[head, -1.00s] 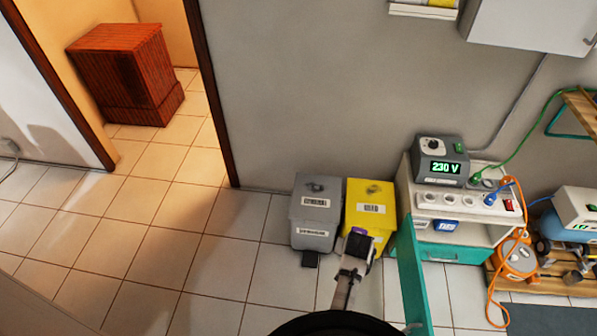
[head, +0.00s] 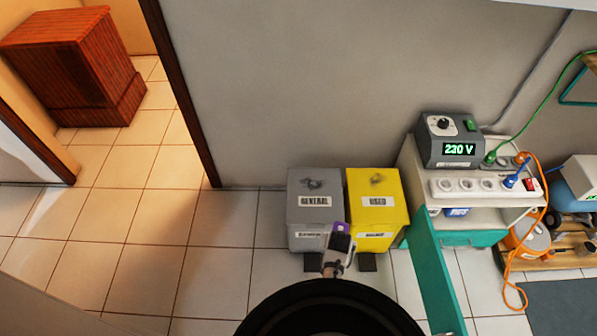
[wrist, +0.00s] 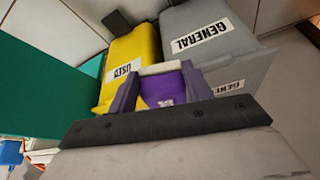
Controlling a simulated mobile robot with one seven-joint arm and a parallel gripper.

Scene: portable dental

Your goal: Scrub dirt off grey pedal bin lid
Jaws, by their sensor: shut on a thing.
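The grey pedal bin (head: 303,240) stands against the wall, its lid (head: 327,187) down with a "GENERAL" label and a dark smudge near the back. It also shows in the wrist view (wrist: 210,62), where the smudge is not visible. My gripper (head: 340,238) is in front of the bins, near the gap between grey and yellow. It is shut on a purple thing with a pale edge (wrist: 165,85), apparently a scrubbing sponge. The head view shows its purple top. I cannot tell the exact gap between it and the bins.
A yellow pedal bin (head: 388,220) labelled "USED", also smudged on its lid, stands just right of the grey one. A teal panel (head: 432,265) and a white cabinet with a 230 V unit (head: 450,142) are further right. Tiled floor (head: 210,270) is free to the left.

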